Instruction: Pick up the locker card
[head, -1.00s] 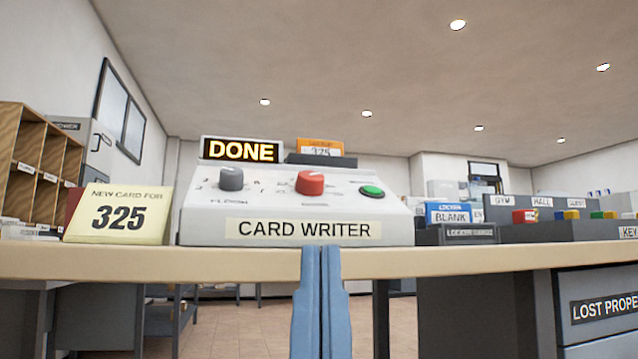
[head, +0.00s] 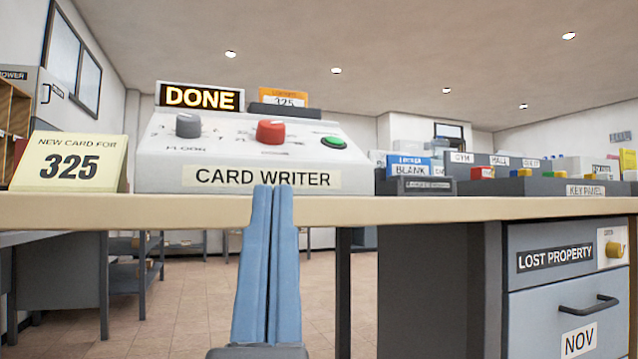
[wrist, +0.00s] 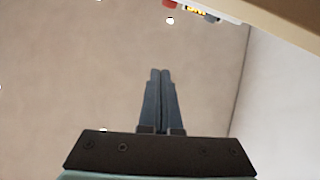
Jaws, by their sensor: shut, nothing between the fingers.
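An orange and white card (head: 284,97) marked 325 stands in the dark slot at the top back of the card writer (head: 165,172). The card writer is a white sloped box with a grey knob, a red knob, a green button and a lit DONE display (head: 200,97). A blue card marked LOCKER BLANK (head: 409,166) stands in a dark holder to its right. My gripper (head: 268,190) is shut and empty, its blue fingers pointing up in front of the counter edge, below the writer's label. The fingers also show in the wrist view (wrist: 160,72).
A yellow sign (head: 70,162) reading NEW CARD FOR 325 stands left of the writer. A key panel (head: 545,186) with coloured blocks is at the right. The counter edge (head: 440,205) lies behind my fingers. Lost-property drawers (head: 545,262) are below right.

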